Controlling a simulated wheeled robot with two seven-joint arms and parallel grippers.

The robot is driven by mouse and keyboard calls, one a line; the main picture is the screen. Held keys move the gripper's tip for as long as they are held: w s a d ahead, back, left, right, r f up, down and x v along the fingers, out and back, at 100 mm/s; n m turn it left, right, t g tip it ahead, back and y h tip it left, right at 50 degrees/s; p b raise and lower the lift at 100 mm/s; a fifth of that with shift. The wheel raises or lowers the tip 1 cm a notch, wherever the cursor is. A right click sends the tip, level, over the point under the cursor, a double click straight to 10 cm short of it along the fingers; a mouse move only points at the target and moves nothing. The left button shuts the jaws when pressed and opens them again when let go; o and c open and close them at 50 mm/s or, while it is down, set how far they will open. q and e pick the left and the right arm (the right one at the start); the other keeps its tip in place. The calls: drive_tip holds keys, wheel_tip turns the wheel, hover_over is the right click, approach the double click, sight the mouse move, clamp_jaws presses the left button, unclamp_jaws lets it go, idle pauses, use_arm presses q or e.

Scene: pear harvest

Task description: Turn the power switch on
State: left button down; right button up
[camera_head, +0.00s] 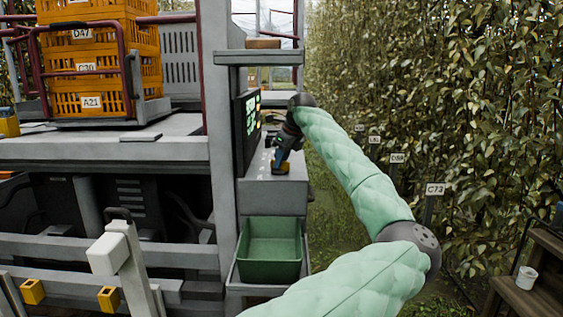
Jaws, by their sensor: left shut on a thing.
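My left arm, in a pale green quilted sleeve, reaches up and forward to a grey console ledge (262,190) beside the machine. My left gripper (286,136) is small and dark in the picture. The fingertips are hard to make out. A dark panel (247,117) with green lit displays faces the ledge, just left of the gripper. I cannot make out the power switch. My right gripper is not in view.
A green bin (270,250) sits below the ledge. Stacked orange crates (100,60) stand on the platform at upper left. A grey post (220,150) rises left of the panel. A white cup (526,278) is on a wooden bench at right. Leafy rows line the right.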

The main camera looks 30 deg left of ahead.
use_arm(q)
drive_tip(key=c, duration=1.3)
unclamp_jaws()
drive_tip(key=shift+v, duration=3.9)
